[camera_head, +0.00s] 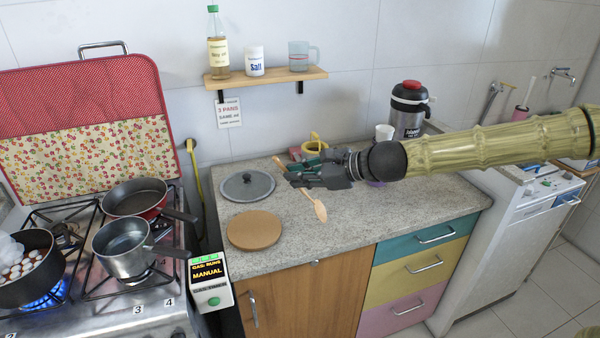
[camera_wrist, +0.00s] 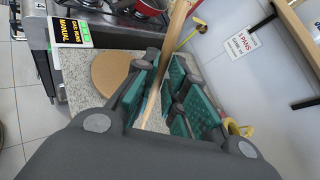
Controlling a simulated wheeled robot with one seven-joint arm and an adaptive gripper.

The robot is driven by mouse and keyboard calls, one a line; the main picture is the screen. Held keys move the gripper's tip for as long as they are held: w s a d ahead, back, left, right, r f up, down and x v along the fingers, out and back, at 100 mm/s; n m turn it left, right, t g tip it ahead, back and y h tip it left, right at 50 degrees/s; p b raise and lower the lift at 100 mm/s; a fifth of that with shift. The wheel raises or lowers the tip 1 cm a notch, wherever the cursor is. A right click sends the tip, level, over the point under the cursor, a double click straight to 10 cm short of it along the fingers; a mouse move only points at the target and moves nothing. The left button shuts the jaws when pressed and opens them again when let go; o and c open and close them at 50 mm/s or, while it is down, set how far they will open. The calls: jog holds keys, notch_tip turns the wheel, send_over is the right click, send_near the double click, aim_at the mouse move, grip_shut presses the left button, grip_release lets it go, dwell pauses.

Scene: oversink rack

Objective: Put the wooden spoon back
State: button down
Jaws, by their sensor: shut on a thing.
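The wooden spoon (camera_head: 319,209) is light brown, with its bowl end toward the front of the counter and its handle running back left through my gripper (camera_head: 306,177). In the wrist view the spoon's handle (camera_wrist: 168,52) passes between the teal finger pads of my gripper (camera_wrist: 166,92). My gripper is shut on the handle, low over the counter. Whether the spoon touches the counter I cannot tell. The spoon's bowl is hidden in the wrist view.
A pot lid (camera_head: 248,185) and a round cork mat (camera_head: 254,230) lie left of my gripper on the granite counter (camera_head: 345,225). A wall shelf (camera_head: 266,77) holds a bottle, a salt jar and a glass mug. The stove at left has pans (camera_head: 136,198) and a lit burner (camera_head: 48,294).

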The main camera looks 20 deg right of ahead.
jog(key=w+d+f+p, duration=0.1)
jog(key=w+d+f, duration=0.1)
jog(key=w+f, duration=0.2)
jog(key=shift+w+d+p, duration=0.2)
jog(key=shift+w+p, duration=0.2)
jog(key=shift+w, duration=1.25)
jog(key=shift+f, duration=0.2)
jog(key=c, duration=1.5)
grip_release()
jog(key=shift+o, duration=0.2)
jog(key=p+v, duration=0.1)
jog(key=v, duration=1.1)
